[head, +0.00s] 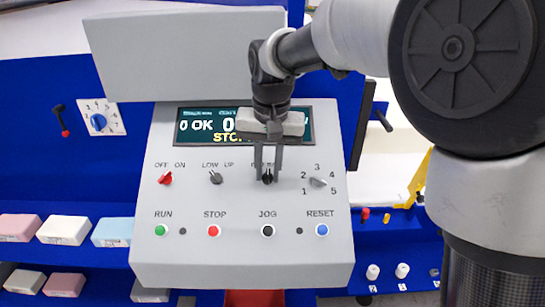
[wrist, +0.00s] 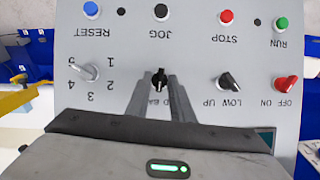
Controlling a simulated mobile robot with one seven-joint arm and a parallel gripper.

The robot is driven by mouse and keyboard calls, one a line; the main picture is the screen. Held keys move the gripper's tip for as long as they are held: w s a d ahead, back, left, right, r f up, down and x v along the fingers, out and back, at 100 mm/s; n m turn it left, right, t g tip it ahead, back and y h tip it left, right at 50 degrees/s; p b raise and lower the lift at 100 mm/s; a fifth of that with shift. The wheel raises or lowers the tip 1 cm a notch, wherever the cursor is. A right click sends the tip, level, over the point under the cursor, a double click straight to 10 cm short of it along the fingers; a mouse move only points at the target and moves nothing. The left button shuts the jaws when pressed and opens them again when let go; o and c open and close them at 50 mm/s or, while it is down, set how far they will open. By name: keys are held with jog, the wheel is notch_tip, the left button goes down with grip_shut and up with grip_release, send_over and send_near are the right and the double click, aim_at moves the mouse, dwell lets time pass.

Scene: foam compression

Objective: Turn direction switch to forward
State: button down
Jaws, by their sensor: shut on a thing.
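The direction switch (wrist: 160,77) is a small black knob on the grey control panel (head: 190,268), above the JOG button. In the head view only part of the knob (head: 268,180) shows below my fingers, and its label is mostly covered. My gripper (head: 267,175) points down over it, with a finger at each side of the knob. In the wrist view the fingertips of my gripper (wrist: 160,82) are shut around the knob. The display (head: 198,137) reads "0 OK" and part of "STOP", with my gripper covering its middle.
A red OFF/ON switch (head: 165,179), a LOW/UP switch (head: 216,178) and a grey 1–5 dial (head: 317,182) are on the same panel. Green RUN (head: 160,230), red STOP (head: 213,231), black JOG (head: 267,230) and blue RESET (head: 321,230) buttons line up below. Foam blocks (head: 63,230) lie at left.

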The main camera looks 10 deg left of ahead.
jog(key=n, duration=0.1)
jog(key=n+h+p, duration=0.1)
jog(key=n, duration=0.2)
jog(key=shift+a+r+t+h+p, duration=0.1)
jog(key=shift+a+t+h+p, duration=0.2)
jog(key=shift+h, duration=0.1)
jog(key=shift+s+a+n+t+h, duration=0.1)
jog(key=shift+n+t+h, duration=0.25)
jog(key=shift+n, duration=0.7)
jog(key=shift+s+n+t+h, duration=0.1)
jog(key=shift+n+t+h, duration=0.2)
jog(key=shift+n, duration=0.75)
jog(key=c, duration=1.9)
grip_release()
jog(key=v, duration=1.7)
jog(key=shift+a+p, duration=0.3)
jog(key=shift+p, duration=0.1)
jog(key=shift+r, duration=0.1)
